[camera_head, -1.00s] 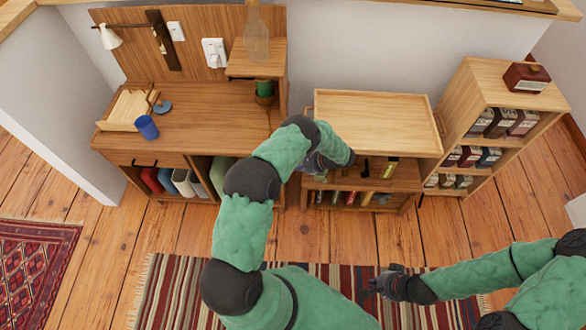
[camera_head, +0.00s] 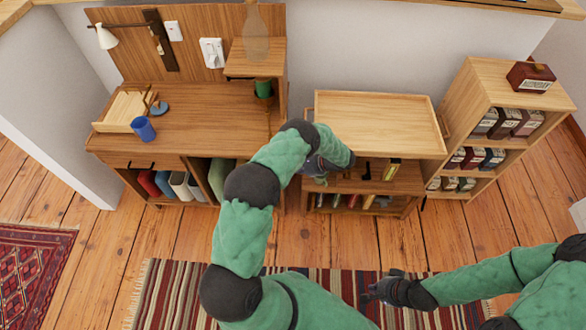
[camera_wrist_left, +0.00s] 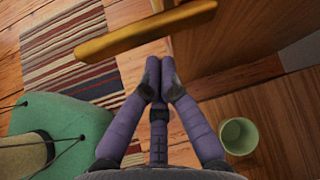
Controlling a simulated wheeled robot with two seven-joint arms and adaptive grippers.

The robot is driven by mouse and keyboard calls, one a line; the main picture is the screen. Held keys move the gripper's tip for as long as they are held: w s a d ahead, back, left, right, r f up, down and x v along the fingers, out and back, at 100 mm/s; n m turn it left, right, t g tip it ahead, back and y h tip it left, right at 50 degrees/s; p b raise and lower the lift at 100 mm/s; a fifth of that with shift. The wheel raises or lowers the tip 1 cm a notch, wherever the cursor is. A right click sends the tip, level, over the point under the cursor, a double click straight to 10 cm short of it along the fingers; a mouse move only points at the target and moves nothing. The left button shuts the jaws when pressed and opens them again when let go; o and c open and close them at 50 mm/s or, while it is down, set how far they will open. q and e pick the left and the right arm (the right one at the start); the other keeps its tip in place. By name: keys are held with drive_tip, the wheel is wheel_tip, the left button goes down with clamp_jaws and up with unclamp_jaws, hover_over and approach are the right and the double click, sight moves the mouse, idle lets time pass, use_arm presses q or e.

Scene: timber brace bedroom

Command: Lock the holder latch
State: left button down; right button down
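I cannot make out the holder latch for certain. A dark upright strip (camera_head: 161,40) with a small pale fitting is fixed to the desk's back panel. My left gripper (camera_wrist_left: 158,66) has its purple fingers together at the tips, with nothing seen between them. A wooden bar (camera_wrist_left: 145,31) lies just beyond those tips; I cannot tell whether they touch. In the head view the left hand is mostly hidden by its own forearm, by the low shelf's left side. My right gripper (camera_head: 370,291) is low over the striped rug, empty, its fingers apart.
The desk (camera_head: 205,108) carries a blue cup (camera_head: 143,129), a wooden holder (camera_head: 122,112) and a green pot (camera_head: 264,88). A low shelf with a tray top (camera_head: 375,118) and a bookcase (camera_head: 490,80) stand to the right. A green cup (camera_wrist_left: 239,135) shows in the wrist view.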

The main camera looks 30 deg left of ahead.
use_arm(q)
drive_tip(key=w+f+p+v, duration=0.1)
drive_tip(key=p+v, duration=0.1)
drive_tip(key=v, duration=0.6)
drive_tip(key=shift+w+d, duration=0.4)
drive_tip(key=s+d+f+n+h+p, duration=0.1)
drive_tip(key=s+d+f+h, duration=0.2)
drive_tip(key=s+d+h, duration=0.3)
drive_tip(key=s+d+f+n+h+p, duration=0.1)
drive_tip(key=s+d+f+h, duration=0.25)
drive_tip(key=s+d, duration=0.4)
drive_tip(key=s+d+r+n+t+h+p, duration=0.1)
drive_tip(key=s+d+r+n+t+h, duration=0.1)
drive_tip(key=s+d+r+n, duration=0.1)
drive_tip(key=s+d+r+n+t+h+p, duration=0.1)
drive_tip(key=s+d+r+n+t+h, duration=0.1)
drive_tip(key=s+r+n, duration=0.3)
drive_tip(key=shift+s+d+n, duration=0.55)
drive_tip(key=shift+s+n, duration=0.85)
drive_tip(key=shift+s, duration=0.7)
